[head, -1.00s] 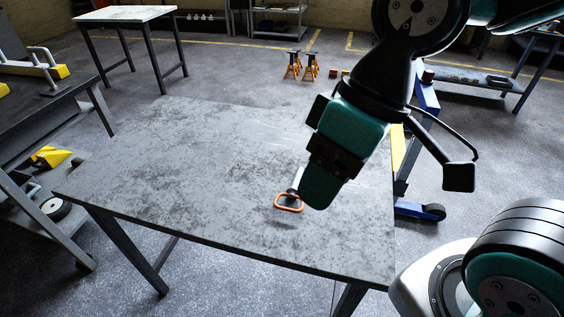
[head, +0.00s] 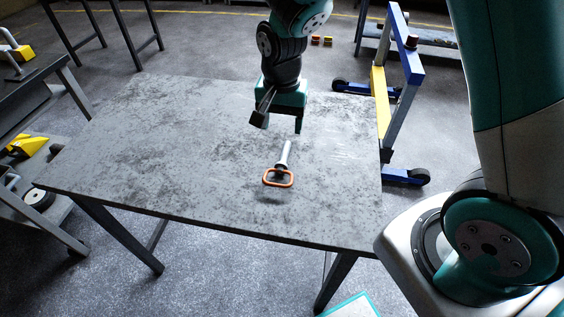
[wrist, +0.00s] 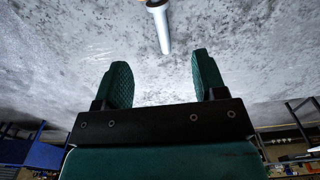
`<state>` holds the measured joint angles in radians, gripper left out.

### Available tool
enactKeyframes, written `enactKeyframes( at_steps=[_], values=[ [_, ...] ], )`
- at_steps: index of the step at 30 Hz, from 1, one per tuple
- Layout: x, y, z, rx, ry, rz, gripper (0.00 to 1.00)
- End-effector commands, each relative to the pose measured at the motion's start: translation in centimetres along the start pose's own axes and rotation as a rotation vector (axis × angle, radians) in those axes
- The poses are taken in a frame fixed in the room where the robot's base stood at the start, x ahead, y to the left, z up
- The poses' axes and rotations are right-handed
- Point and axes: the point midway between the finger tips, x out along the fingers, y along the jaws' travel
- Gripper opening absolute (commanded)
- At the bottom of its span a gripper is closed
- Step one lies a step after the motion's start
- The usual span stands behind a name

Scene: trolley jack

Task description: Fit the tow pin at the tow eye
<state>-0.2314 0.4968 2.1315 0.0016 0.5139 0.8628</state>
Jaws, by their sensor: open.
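The tow pin (head: 284,159) lies on the grey table (head: 180,150), right of its middle. It has an orange loop handle towards the front, a dark collar and a pale metal shaft pointing to the back. My gripper (head: 298,128) points down just beyond the shaft's far end, apart from it. In the wrist view, my gripper (wrist: 160,68) shows two green ribbed fingers spread wide with nothing between them. I cannot make out the tow eye.
A blue and yellow wheeled frame (head: 401,75) stands against the table's right side. A dark bench (head: 30,85) with a lower shelf holding yellow items is at the left. The table top around the pin is bare.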

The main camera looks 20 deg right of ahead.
Motion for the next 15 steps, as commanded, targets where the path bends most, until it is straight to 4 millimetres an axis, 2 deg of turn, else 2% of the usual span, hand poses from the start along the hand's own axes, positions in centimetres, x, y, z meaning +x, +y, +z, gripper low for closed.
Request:
enactKeyframes(
  at_steps=[3,7,10,15],
  values=[
    [2.9,0.1,0.1,-0.001,-0.005,0.005,0.65],
    [5.4,0.1,0.1,-0.002,-0.004,0.003,0.65],
    [6.7,0.0,0.0,-0.002,-0.002,0.001,0.65],
    [7.7,0.0,0.0,-0.003,-0.001,0.0,0.65]
  ],
)
